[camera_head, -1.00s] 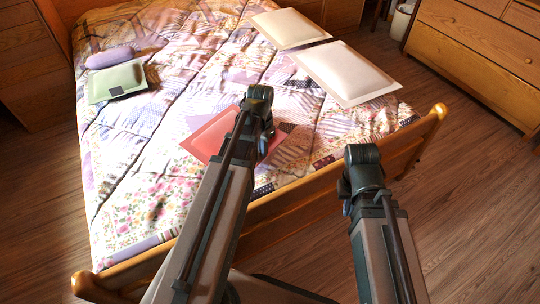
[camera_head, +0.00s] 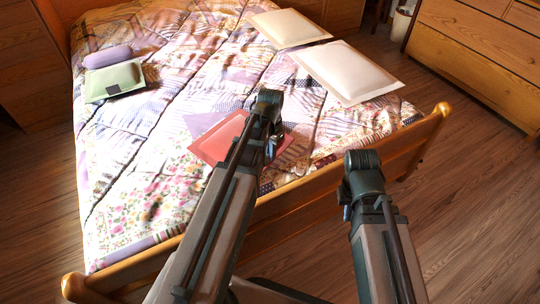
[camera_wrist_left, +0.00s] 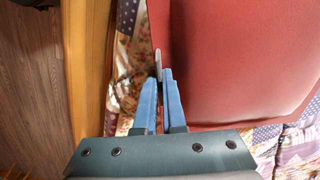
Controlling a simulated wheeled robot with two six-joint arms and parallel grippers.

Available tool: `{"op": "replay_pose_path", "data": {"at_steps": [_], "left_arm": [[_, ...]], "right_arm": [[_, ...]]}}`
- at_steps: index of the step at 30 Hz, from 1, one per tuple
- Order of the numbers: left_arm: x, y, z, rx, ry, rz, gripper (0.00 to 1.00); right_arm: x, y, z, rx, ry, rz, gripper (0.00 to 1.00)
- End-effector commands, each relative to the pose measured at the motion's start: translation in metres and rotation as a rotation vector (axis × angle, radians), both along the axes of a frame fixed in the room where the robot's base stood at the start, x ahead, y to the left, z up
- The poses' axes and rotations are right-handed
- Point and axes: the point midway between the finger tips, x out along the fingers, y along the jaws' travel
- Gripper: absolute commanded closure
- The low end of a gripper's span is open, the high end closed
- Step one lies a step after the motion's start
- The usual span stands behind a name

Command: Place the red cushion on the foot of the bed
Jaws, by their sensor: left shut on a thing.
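The red cushion (camera_head: 214,139) is on or just above the quilt near the foot of the bed, close to the wooden footboard (camera_head: 318,192). My left arm hides its middle in the head view. My left gripper (camera_head: 270,150) is over its footboard side.
Two pale cushions lie on the bed's right side, one nearer (camera_head: 345,72) and one farther (camera_head: 290,27). A green cushion (camera_head: 113,82) and a purple bolster (camera_head: 108,56) lie at the left. The quilt's front left (camera_head: 135,205) is clear. A wooden dresser (camera_head: 480,50) stands right.

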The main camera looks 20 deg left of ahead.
Motion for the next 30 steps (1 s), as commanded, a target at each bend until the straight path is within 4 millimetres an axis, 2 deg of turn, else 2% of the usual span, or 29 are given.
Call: {"op": "replay_pose_path", "data": {"at_steps": [6, 9, 12, 23, 30], "left_arm": [[0.0, 0.0, -0.004, 0.0, 0.0, 0.0, 1.0], [0.0, 0.0, -0.002, 0.0, 0.0, 0.0, 0.79], [0.0, 0.0, -0.002, 0.0, 0.0, 0.0, 0.63], [0.0, 0.0, 0.0, 0.0, 0.0, 0.0, 0.63], [0.0, 0.0, 0.015, 0.0, 0.0, 0.0, 0.63]], "right_arm": [[0.0, 0.0, -0.004, -0.001, 0.0, 0.0, 1.0], [0.0, 0.0, -0.002, -0.001, 0.0, 0.0, 1.0], [0.0, 0.0, -0.002, -0.001, 0.0, 0.0, 1.0], [0.0, 0.0, 0.0, 0.0, 0.0, 0.0, 1.0], [0.0, 0.0, 0.015, 0.002, 0.001, -0.001, 1.0]]}}
